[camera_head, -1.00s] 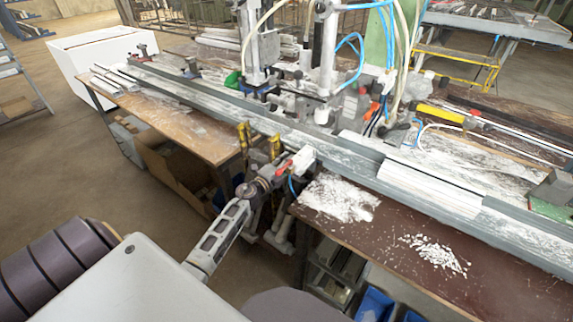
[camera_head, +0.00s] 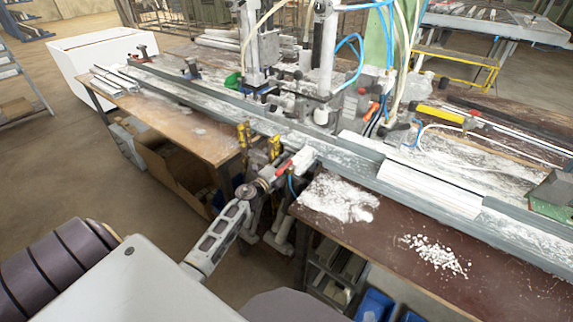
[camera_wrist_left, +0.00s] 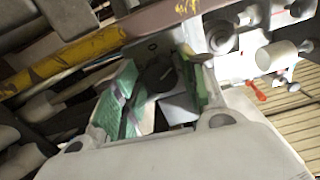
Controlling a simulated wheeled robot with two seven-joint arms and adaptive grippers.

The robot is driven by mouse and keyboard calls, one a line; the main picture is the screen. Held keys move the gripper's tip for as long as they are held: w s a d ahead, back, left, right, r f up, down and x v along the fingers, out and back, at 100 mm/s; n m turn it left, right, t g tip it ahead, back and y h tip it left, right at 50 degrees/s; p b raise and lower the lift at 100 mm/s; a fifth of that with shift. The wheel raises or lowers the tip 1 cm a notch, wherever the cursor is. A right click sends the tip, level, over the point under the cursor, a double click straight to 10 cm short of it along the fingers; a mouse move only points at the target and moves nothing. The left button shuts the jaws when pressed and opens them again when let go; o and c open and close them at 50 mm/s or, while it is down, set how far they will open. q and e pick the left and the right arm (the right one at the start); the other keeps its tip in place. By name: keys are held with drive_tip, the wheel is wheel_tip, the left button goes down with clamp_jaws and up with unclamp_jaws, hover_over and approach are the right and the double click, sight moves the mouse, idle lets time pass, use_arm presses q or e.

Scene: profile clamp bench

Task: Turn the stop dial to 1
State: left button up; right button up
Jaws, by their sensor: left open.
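In the left wrist view a dark round knob, which looks like the stop dial (camera_wrist_left: 155,74), sits on a pale housing just beyond my fingertips. My left gripper (camera_wrist_left: 152,92) is open, with its green-padded fingers on either side of the knob. I cannot tell whether the pads touch it. The dial's markings and setting are not readable. In the head view my left gripper (camera_head: 265,183) is at the bench's front edge, beside a pale fitting with a red lever (camera_head: 284,167). The dial is hidden or too small there. My right gripper is not in view.
A long grey rail (camera_head: 345,148) runs along the bench near the gripper. Yellow clamps (camera_head: 243,135) stand just behind the gripper. In the wrist view a red lever (camera_wrist_left: 255,90) and a white cylinder (camera_wrist_left: 276,56) are to the right. White chips (camera_head: 437,252) lie on the brown bench top.

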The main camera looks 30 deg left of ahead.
use_arm(q)
drive_tip(key=s+a, duration=0.1)
drive_tip(key=s, duration=1.1)
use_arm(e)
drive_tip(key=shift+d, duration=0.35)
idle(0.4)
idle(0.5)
